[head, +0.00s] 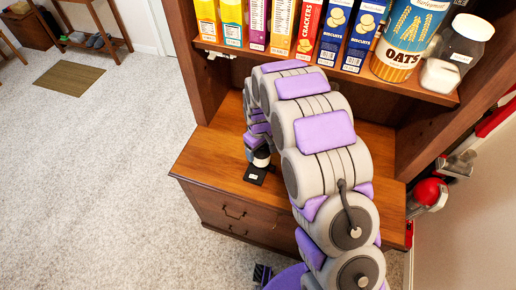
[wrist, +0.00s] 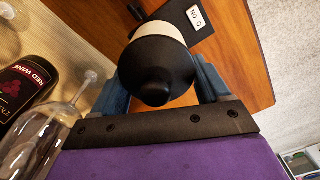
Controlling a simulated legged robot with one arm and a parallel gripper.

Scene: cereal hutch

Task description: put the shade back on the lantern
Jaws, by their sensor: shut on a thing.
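The shade, with a black cone-shaped cap (wrist: 157,72) and a pale band (wrist: 156,33), fills the middle of the wrist view. My gripper (wrist: 162,88) is shut on it, with one blue-grey finger on either side. Beyond it, the lantern's flat black base (wrist: 200,32) with a white label lies on the wooden counter. The base also shows in the head view (head: 254,176), with the pale part of the shade (head: 262,157) close above it. The cap hides most of the base in the wrist view, so I cannot tell whether shade and base touch.
The wooden hutch counter (head: 203,160) is bare to the left of the base. A shelf above holds cereal boxes, an oats canister (head: 410,38) and a jar (head: 457,52). A wine glass (wrist: 45,140) and a red wine bottle (wrist: 22,92) stand left in the wrist view.

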